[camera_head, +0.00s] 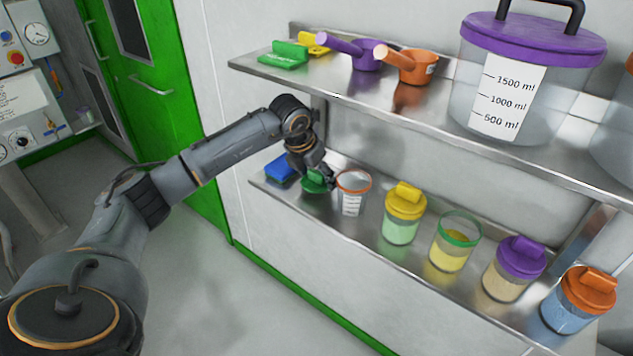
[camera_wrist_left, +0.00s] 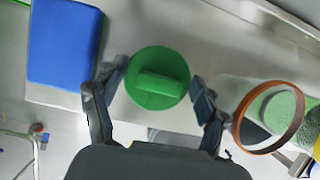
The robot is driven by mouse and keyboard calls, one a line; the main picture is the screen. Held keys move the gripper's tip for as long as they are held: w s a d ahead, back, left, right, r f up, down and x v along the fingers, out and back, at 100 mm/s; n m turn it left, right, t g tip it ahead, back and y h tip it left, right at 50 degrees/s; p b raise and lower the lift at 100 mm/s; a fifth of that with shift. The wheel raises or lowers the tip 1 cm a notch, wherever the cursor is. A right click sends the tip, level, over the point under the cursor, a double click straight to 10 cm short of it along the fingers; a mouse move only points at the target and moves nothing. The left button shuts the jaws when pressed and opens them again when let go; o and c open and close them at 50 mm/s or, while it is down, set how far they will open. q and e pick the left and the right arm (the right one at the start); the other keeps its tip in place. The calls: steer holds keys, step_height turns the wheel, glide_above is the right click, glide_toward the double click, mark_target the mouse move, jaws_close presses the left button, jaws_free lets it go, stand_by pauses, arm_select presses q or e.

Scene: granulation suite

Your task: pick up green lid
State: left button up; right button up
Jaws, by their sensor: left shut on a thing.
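The green lid (camera_head: 312,186) is at the left part of the lower shelf, between a blue object and an open clear cup. It is round with a raised bar handle, and the left wrist view shows it from above (camera_wrist_left: 158,80). My left gripper (camera_head: 319,178) is over it, with a finger on each side of the lid in the left wrist view (camera_wrist_left: 153,92), shut on it. The gripper partly hides the lid in the head view. I cannot tell whether the lid is lifted off the shelf. My right gripper is not in view.
The blue object (camera_head: 280,168) lies close left of the lid. The orange-rimmed cup (camera_head: 353,193) stands close right, followed by several lidded or open jars, including a yellow-lidded one (camera_head: 403,212). The upper shelf (camera_head: 440,112) overhangs, holding scoops and a large purple-lidded container (camera_head: 525,75).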

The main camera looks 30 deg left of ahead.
arm_select(q)
steer(key=s+a+b, duration=0.1)
steer(key=s+b, duration=0.5)
steer(key=s, duration=1.2)
steer(key=shift+a, duration=0.15)
steer(key=s+d+f+m+g, duration=0.1)
steer(key=d+m+g, duration=0.2)
steer(key=d+m, duration=0.3)
steer(key=s+d+f+m+g, duration=0.2)
steer(key=d+m, duration=0.4)
steer(key=m, duration=0.8)
steer(key=s+d+f+m+g+h, duration=0.1)
steer(key=d+m+g, duration=0.2)
steer(key=d+m, duration=0.3)
steer(key=m, duration=0.5)
steer(key=shift+s+d+f+g+p, duration=0.25)
steer(key=shift+s+d+g+p, duration=0.05)
steer(key=shift+s+d+p, duration=0.1)
steer(key=m, duration=0.1)
steer(key=m+y, duration=0.1)
steer(key=d+m, duration=0.1)
steer(key=m, duration=0.1)
steer(key=shift+s+r, duration=0.35)
